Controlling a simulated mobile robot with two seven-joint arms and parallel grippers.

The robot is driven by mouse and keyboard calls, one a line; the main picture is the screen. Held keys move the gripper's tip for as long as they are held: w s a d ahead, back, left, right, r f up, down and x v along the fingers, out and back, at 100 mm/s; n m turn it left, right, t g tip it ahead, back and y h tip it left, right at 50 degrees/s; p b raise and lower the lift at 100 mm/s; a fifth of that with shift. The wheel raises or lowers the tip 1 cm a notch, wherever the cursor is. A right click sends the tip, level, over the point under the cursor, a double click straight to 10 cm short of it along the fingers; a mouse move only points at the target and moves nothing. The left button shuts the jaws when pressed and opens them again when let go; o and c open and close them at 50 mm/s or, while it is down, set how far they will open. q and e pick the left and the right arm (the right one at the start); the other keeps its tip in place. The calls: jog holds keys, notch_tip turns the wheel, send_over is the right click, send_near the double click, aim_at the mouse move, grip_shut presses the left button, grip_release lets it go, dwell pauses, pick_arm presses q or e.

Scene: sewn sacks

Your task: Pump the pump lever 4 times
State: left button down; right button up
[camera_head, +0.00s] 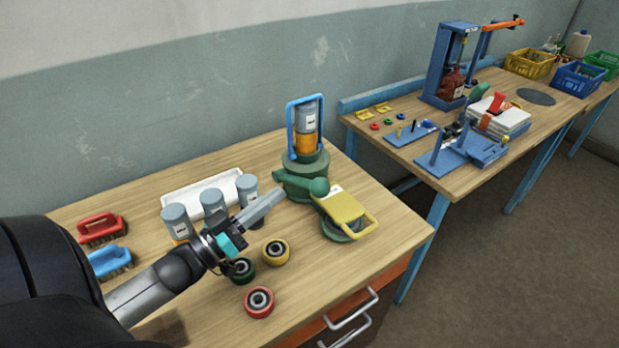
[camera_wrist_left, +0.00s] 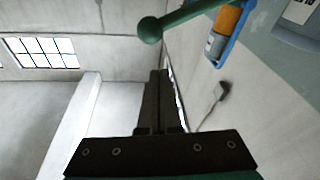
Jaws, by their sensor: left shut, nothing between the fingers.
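The green pump (camera_head: 305,168) stands near the back right of the wooden bench, with a grey-and-orange canister (camera_head: 306,128) inside a blue loop on top. Its green lever (camera_head: 295,181) ends in a ball (camera_head: 318,187) at the front of the pump. In the left wrist view the lever (camera_wrist_left: 188,17) and its ball (camera_wrist_left: 150,30) show at the top, beyond the fingertips. My left gripper (camera_head: 277,198) is shut and empty, pointing toward the pump from the left. I cannot tell whether its fingertips touch the lever. My right gripper is out of view.
Grey canisters (camera_head: 213,203) stand by a white tray (camera_head: 196,192). Green, yellow (camera_head: 276,251) and red (camera_head: 259,301) rollers lie below my gripper. A yellow-handled tool (camera_head: 343,208) lies right of the lever. Red and blue brushes (camera_head: 110,261) lie at left. The front right of the bench is clear.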

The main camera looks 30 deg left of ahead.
pick_arm(q)
jog(key=shift+s+a+r+m+h, duration=0.15)
jog(key=shift+s+r+h, duration=0.05)
jog(key=shift+r+h, duration=0.3)
jog(key=shift+s+a+r+m+h, duration=0.1)
jog(key=shift+s+r+m+h, duration=0.1)
jog(key=shift+r+h, duration=0.25)
jog(key=x, duration=1)
jog(key=f, duration=0.3)
jog(key=shift+s+d+f, duration=0.25)
jog(key=shift+d+f, duration=0.05)
